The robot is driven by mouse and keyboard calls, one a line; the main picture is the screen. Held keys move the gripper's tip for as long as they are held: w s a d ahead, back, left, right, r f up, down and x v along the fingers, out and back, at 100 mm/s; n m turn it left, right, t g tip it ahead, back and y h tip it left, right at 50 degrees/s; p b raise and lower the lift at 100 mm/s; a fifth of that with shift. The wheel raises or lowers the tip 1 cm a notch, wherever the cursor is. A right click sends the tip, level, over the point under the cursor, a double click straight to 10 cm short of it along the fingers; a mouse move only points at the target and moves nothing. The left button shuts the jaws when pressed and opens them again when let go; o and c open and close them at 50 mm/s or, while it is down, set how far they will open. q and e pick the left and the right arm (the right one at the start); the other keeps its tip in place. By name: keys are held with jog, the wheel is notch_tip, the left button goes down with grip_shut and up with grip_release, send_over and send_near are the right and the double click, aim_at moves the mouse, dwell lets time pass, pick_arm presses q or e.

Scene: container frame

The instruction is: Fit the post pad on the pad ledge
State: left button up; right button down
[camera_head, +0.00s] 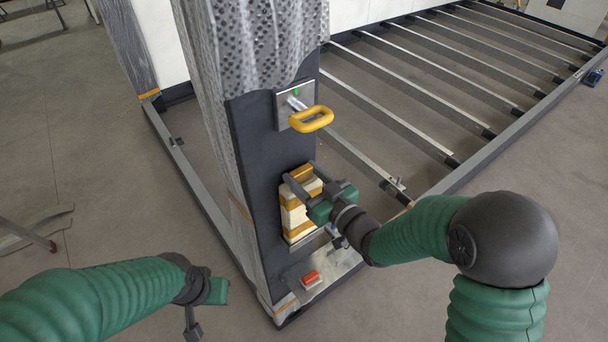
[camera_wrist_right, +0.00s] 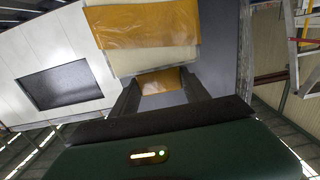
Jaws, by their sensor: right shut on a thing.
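The post pad (camera_head: 296,217) is a cream block with amber bands. It stands upright against the dark face of the wrapped post (camera_head: 250,140). My right gripper (camera_head: 301,173) is shut on its upper part from the right. The wrist view shows the pad (camera_wrist_right: 150,60) large, with the two dark fingers (camera_wrist_right: 160,88) on either side of an amber band. A thin metal edge, seemingly the pad ledge (camera_head: 312,238), shows just below the pad. I cannot tell whether the pad touches it. My left gripper (camera_head: 205,300) hangs empty at lower left, its jaw opening unclear.
A yellow handle (camera_head: 311,119) on a metal plate juts from the post above the pad. Metal cross-bars (camera_head: 420,80) span the frame floor behind. Floor left of the post is mostly clear.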

jog(key=shift+f+b, duration=0.35)
jog(key=shift+f, duration=0.1)
jog(key=shift+c, duration=2.3)
grip_release()
jog(key=shift+r, duration=0.1)
jog(key=shift+s+d, duration=0.2)
jog(key=p+v, duration=1.2)
jog(key=v, duration=0.4)
